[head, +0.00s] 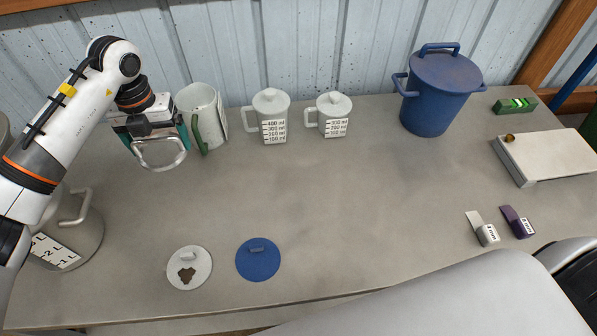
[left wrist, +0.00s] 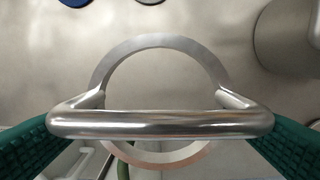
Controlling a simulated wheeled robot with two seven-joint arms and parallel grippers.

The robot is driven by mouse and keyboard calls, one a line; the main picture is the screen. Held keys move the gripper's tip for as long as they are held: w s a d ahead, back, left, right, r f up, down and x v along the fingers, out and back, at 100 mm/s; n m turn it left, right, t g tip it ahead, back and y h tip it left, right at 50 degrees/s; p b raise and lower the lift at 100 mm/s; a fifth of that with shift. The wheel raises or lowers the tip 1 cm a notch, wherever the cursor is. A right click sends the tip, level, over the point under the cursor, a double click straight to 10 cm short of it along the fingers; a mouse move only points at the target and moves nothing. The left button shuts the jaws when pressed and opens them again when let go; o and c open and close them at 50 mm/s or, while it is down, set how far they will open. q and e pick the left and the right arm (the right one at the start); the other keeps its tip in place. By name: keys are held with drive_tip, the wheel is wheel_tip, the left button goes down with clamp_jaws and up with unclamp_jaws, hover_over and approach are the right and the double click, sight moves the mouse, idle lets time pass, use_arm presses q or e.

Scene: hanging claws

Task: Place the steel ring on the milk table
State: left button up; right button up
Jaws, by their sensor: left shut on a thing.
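My left gripper (head: 157,140) is shut on the steel ring (head: 160,154) at the back left, above the grey table (head: 330,210). In the left wrist view the ring (left wrist: 150,42) is a flat steel band with a thick bar handle across it, between green finger pads. The ring appears raised off the table, but its exact height is hard to tell. No surface is clearly marked as the milk table. My right gripper is not in view.
A pale green mug (head: 204,115) stands close right of my left gripper. Two measuring jugs (head: 272,115) (head: 334,115) and a blue pot (head: 437,95) stand along the back. A steel pot (head: 78,232) is at left. White (head: 189,268) and blue (head: 258,260) lids lie in front. The table's middle is clear.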

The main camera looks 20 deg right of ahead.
use_arm(q)
drive_tip(key=b, duration=0.4)
hover_over(187, 192)
wheel_tip(187, 192, down, 5)
drive_tip(key=shift+f+b, duration=0.65)
drive_tip(key=shift+b, duration=0.25)
wheel_tip(187, 192, down, 10)
drive_tip(key=shift+w, duration=0.1)
drive_tip(key=o, duration=0.6)
drive_tip(key=shift+f, duration=0.15)
drive_tip(key=shift+o, duration=0.5)
